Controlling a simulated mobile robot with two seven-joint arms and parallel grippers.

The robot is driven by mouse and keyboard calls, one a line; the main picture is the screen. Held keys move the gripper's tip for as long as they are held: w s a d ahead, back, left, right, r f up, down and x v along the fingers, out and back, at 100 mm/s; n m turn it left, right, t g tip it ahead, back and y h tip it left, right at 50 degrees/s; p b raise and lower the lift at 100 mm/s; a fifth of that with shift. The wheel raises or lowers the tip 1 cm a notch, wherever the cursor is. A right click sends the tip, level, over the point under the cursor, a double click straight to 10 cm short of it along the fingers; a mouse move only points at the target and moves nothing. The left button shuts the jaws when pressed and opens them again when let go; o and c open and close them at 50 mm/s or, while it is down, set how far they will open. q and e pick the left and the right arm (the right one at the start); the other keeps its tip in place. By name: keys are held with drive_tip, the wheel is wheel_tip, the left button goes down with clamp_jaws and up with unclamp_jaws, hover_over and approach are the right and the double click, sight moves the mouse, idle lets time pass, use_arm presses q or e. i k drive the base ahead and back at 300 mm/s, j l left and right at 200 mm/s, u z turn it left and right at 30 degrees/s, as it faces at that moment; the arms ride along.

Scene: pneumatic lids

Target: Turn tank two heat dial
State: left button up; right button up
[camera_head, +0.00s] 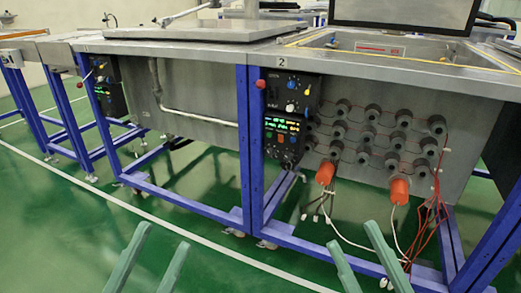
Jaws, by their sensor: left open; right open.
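Tank two (455,150) is the grey steel tank on the right, with a "2" label (282,64) on its rim. A dark control panel (277,93) hangs on its front at the left, with small blue, white, red and yellow knobs. A blue knob (292,85) is near its top. A lower black unit (283,142) has lit green displays and small dials. The lettering is too small to tell which dial is heat. My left gripper (164,235) and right gripper (352,234) are open and empty at the bottom of the view, apart from the panel.
Blue frame legs (250,140) stand beside the panel. Grey round heaters (373,111), orange plugs (326,173) and loose red and white wires are to its right. Another tank with its own panel (107,85) is at the left.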

sight(269, 152)
drive_tip(key=i+j, duration=0.2)
drive_tip(key=i+j+z, duration=0.1)
drive_tip(key=j, duration=0.3)
drive_tip(key=i+j+z, duration=0.1)
drive_tip(key=i+j, duration=0.35)
drive_tip(key=j, duration=0.25)
drive_tip(key=i+j+z, duration=0.1)
drive_tip(key=j, duration=0.25)
drive_tip(key=i+j, duration=0.25)
drive_tip(key=i+j+z, duration=0.1)
drive_tip(key=j, duration=0.35)
